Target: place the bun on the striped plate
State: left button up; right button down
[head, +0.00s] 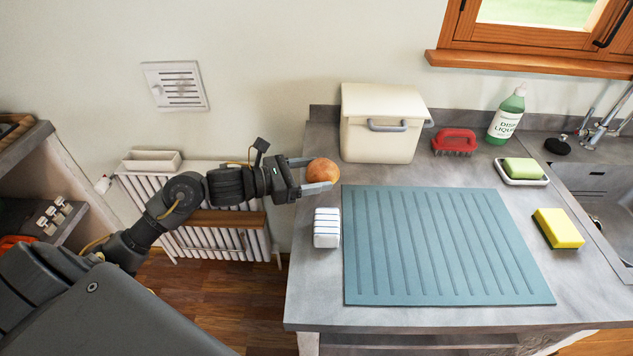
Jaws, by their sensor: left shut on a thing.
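My left gripper (320,174) reaches in from the left and is shut on a round, orange-brown bun (323,170). The bun sits between the two fingers, above the left edge of the counter near the cream bin. I see no striped plate in this view. A small white item with blue stripes (327,228), like a folded cloth, lies on the counter just below the gripper in the picture. My right gripper is not in view.
A blue-green ribbed mat (440,245) covers the middle of the grey counter (310,290) and is bare. A cream bin (380,135), red brush (455,141), green bottle (506,115), soap dish (522,172) and yellow sponge (558,228) stand around it. The sink (600,195) is at right.

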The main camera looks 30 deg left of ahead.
pick_arm(q)
jog(key=shift+w+d+f, duration=0.2)
jog(key=shift+w+f, duration=0.05)
jog(key=shift+f, duration=0.1)
notch_tip(320, 180, down, 3)
jog(key=shift+w+d+p, duration=0.1)
jog(key=shift+w+p, duration=0.05)
jog(key=shift+p, duration=0.55)
jog(key=shift+f, duration=0.2)
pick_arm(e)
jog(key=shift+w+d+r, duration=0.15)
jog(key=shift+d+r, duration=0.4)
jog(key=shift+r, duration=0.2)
pick_arm(q)
jog(key=shift+f, duration=0.1)
jog(key=shift+f, duration=0.1)
jog(key=o, duration=1)
jog(key=shift+o, duration=0.2)
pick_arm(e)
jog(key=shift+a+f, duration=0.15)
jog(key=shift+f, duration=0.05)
